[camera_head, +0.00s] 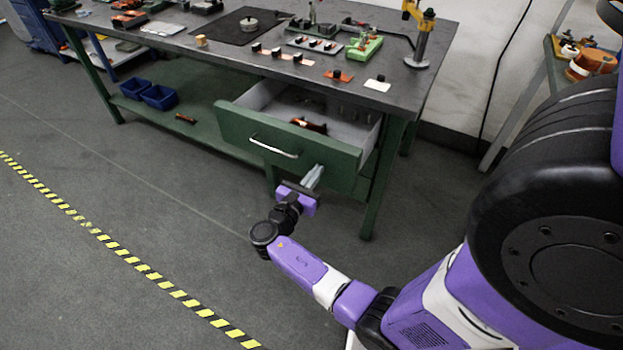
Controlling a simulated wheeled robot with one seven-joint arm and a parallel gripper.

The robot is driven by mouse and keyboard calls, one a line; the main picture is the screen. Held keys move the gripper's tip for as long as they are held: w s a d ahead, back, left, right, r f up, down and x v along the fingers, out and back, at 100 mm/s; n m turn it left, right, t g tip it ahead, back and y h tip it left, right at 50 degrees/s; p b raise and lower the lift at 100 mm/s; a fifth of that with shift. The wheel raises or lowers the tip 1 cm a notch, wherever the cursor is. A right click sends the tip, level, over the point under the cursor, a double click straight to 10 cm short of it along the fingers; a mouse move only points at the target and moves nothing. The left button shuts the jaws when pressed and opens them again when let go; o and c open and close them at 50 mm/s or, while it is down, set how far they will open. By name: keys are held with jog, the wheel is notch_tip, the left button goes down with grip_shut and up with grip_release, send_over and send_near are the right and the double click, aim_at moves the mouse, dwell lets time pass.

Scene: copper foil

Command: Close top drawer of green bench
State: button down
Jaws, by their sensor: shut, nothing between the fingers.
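The green bench (395,168) has a dark grey top and green legs. Its top drawer (238,124) stands pulled out, with a green front, a silver bar handle (274,147) and a pale grey inside. A dark and copper-coloured item (309,126) lies in the drawer. My gripper (316,172) is shut and empty. It is at the right part of the drawer front, right of and below the handle. I cannot tell whether the fingertips touch the front.
Tools and small parts crowd the bench top, with a yellow stand (419,40) at its right end. Two blue bins (159,97) sit on the lower shelf. Another table (552,75) stands at the right. The floor in front is clear, with yellow-black tape (137,264).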

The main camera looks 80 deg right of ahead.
jog(key=b, duration=0.6)
send_over(349, 140)
jog(key=a, duration=0.1)
jog(key=shift+w+f, duration=0.1)
jog(key=shift+w, duration=0.1)
jog(key=shift+s+d, duration=0.1)
jog(key=shift+d, duration=0.3)
jog(key=shift+d+r, duration=0.1)
jog(key=shift+r, duration=0.1)
jog(key=shift+s, duration=0.15)
